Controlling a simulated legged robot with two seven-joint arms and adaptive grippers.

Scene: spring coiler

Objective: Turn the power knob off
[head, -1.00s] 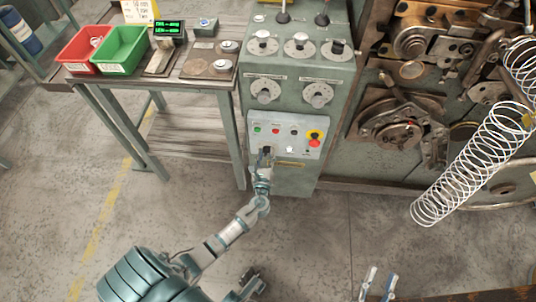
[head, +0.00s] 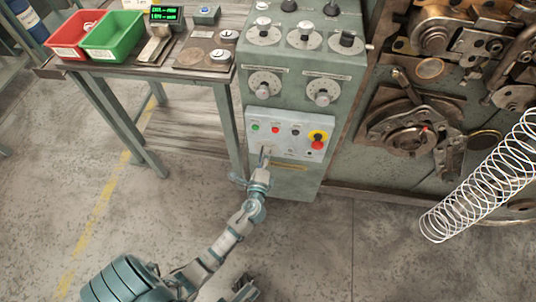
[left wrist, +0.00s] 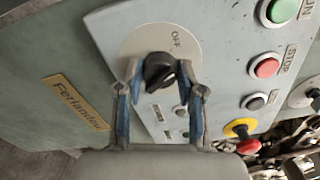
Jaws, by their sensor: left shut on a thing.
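The power knob (left wrist: 160,73) is black and sits on a round pale plate marked OFF in the left wrist view. The OFF mark (left wrist: 176,38) lies above and slightly right of the knob in that picture. My left gripper (left wrist: 158,68) has its two blue-padded fingers on either side of the knob and is shut on it. In the head view my left gripper (head: 265,160) reaches the lower left of the light grey button panel (head: 310,127) and largely hides the knob. I cannot tell exactly where the knob points. My right gripper is not in view.
A workbench (head: 101,71) with red and green bins stands left. A wire spring (head: 470,195) hangs right.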

